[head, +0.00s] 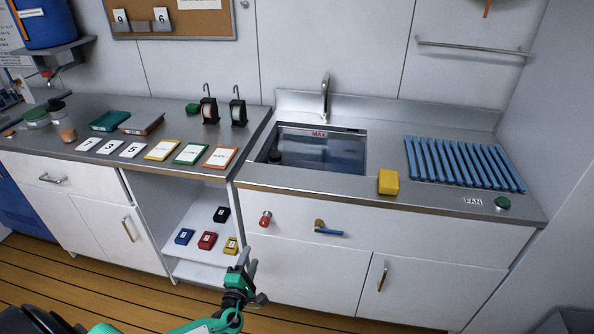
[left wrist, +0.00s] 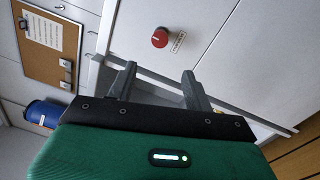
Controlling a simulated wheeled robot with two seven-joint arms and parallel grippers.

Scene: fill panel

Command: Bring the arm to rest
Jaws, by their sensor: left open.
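My left gripper (head: 246,262) is in front of the cabinets, just below the red knob and the open shelf bay. Its arm, green and black, comes in from the bottom edge. The left wrist view shows the two dark fingers of the left gripper (left wrist: 159,76) spread apart with nothing between them. The red knob (left wrist: 160,37) is beyond the fingertips and apart from them; it also shows in the head view (head: 265,219) on the white front below the sink. My right gripper does not show.
A blue-handled lever (head: 328,229) sticks out right of the knob. Coloured blocks stand on the open shelf (head: 190,272). Above are the sink (head: 318,152), a yellow sponge-like block (head: 388,182) and a blue ribbed rack (head: 462,164). Floor (head: 90,280) in front looks clear.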

